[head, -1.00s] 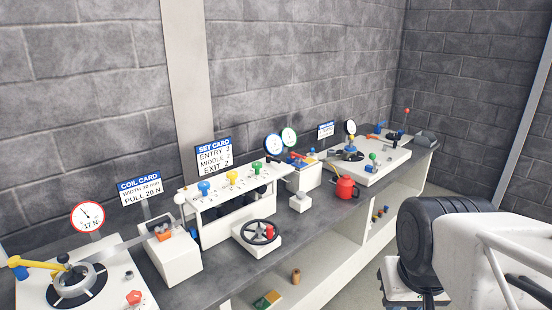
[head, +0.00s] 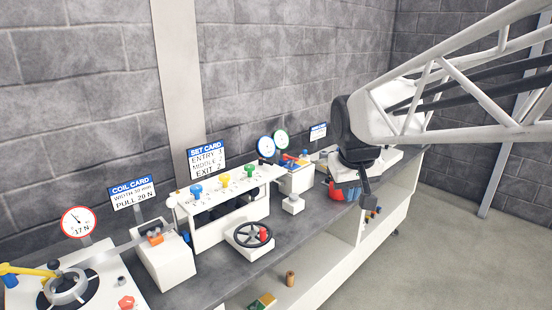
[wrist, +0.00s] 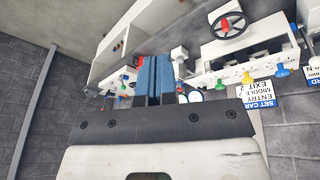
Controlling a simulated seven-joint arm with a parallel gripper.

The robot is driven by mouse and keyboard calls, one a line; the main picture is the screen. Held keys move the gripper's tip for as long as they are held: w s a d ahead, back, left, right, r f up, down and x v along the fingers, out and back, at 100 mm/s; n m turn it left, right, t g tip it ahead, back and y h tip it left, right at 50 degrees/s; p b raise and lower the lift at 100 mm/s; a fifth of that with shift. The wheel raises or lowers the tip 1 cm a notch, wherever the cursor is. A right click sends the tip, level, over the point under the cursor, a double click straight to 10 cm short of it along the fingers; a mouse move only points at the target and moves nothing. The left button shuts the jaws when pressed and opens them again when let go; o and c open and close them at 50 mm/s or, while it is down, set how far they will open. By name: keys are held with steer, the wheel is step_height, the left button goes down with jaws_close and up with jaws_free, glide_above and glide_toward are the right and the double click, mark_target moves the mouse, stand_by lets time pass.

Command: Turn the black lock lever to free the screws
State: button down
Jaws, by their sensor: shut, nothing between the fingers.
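The white rack (head: 228,222) stands mid-bench with a blue screw knob (head: 196,191), a yellow one (head: 222,180) and a green one (head: 248,170) upright along its top. I cannot pick out the black lock lever clearly in either view. My gripper (head: 367,203) hangs over the bench, right of the rack and apart from it. Its fingers (wrist: 152,80) are shut and empty.
A handwheel (head: 250,235) with a red knob sits in front of the rack. A red pot (head: 344,192) stands near my gripper, partly hidden by my arm. The coil card (head: 133,193) and white block (head: 165,258) are left of the rack. Round gauges (head: 266,146) stand behind.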

steer(key=w+a+f+n, duration=0.1)
steer(key=w+a, duration=0.7)
steer(key=w, duration=0.6)
steer(key=w+a+f+n+t, duration=0.1)
steer(key=w+a+n, duration=0.1)
steer(key=w+a, duration=0.6)
steer(key=w+a+f+n+t, duration=0.1)
steer(key=w+a, duration=0.7)
steer(key=w, duration=1.3)
steer(key=shift+a+f+n, duration=0.15)
steer(key=shift+f+n, duration=0.35)
steer(key=shift+n, duration=0.1)
steer(key=shift+f, duration=0.1)
glide_toward(266, 163)
steer(key=a+f, duration=0.2)
steer(key=f, duration=0.1)
steer(key=shift+w+a+f, duration=0.15)
steer(key=shift+w+a, duration=0.1)
steer(key=shift+w, duration=0.1)
steer(key=shift+w+d+f, duration=0.55)
steer(key=shift+d+f, duration=0.05)
steer(key=shift+d, duration=0.1)
steer(key=shift+w+d+f, duration=0.5)
steer(key=shift+w+d, duration=0.05)
